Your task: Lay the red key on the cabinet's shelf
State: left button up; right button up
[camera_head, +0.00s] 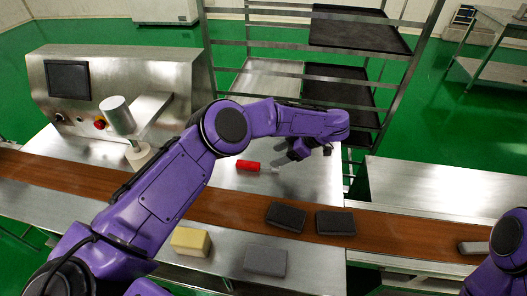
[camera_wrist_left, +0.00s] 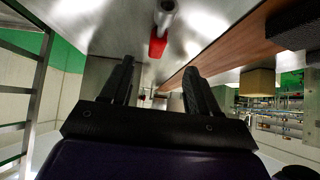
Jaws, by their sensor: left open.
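The red key (camera_head: 249,165) lies on a bare steel surface behind the brown belt, its red handle to the left and its metal shaft to the right. It also shows in the left wrist view (camera_wrist_left: 157,46), beyond the fingertips. My left gripper (camera_head: 284,159) is close to the shaft end of the key, apart from the handle. In the left wrist view its two fingers (camera_wrist_left: 158,82) are spread with nothing between them. A steel cabinet-like machine (camera_head: 115,85) with a dark screen stands at the left; I cannot make out a shelf in it.
A brown belt (camera_head: 225,208) crosses in front. Two dark blocks (camera_head: 287,216) (camera_head: 335,222) are on it; a yellow block (camera_head: 191,241) and a grey block (camera_head: 265,261) lie nearer. A rack with dark trays (camera_head: 338,88) stands behind my left gripper.

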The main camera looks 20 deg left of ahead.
aim_at(255, 164)
pick_arm(q)
jog(key=shift+w, duration=0.35)
jog(key=shift+a+f, duration=0.3)
jog(key=shift+a, duration=0.05)
jog(key=p+x, duration=0.1)
jog(key=x, duration=0.2)
jog(key=p+x, duration=0.1)
jog(key=x, duration=0.2)
jog(key=p+x, duration=0.2)
jog(key=x, duration=0.1)
jog(key=shift+s+a+r, duration=0.1)
jog(key=shift+s+a, duration=0.3)
jog(key=shift+w, duration=0.1)
jog(key=c, duration=0.6)
grip_shut()
pick_arm(e)
jog(key=r, duration=0.4)
jog(key=shift+w+r, duration=0.15)
jog(key=shift+w, duration=0.05)
pick_arm(q)
jog(key=shift+r, duration=0.1)
